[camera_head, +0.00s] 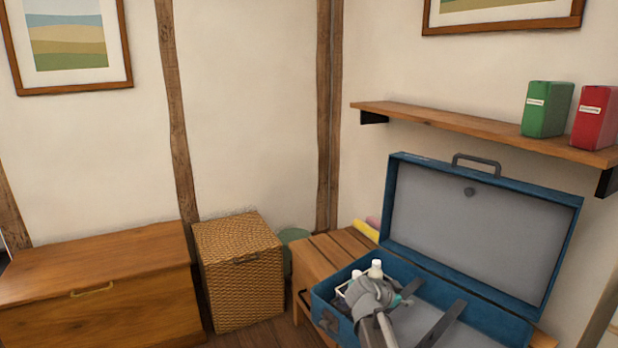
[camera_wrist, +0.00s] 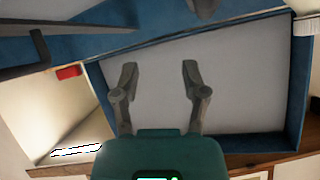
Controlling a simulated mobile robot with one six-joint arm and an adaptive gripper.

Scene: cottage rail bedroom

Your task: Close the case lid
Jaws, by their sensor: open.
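The blue case (camera_head: 503,318) is open on a slatted wooden bench, with dark straps inside its base. Its lid (camera_head: 478,235) stands up at the back, leaning slightly away, with its grey lining facing out and a handle on its top edge. My gripper (camera_head: 388,297) is over the left part of the case base; my arm hides most of it in the head view. In the wrist view my gripper (camera_wrist: 158,78) has its two fingers spread and empty, with the lid lining (camera_wrist: 235,85) behind them. No contact with the lid shows.
A wall shelf (camera_head: 465,128) with a green box (camera_head: 547,110) and a red box (camera_head: 594,115) is above and behind the lid. A wicker hamper (camera_head: 240,275) and a wooden chest (camera_head: 95,285) stand to the left. Rolled items (camera_head: 366,230) lie behind the case on the bench.

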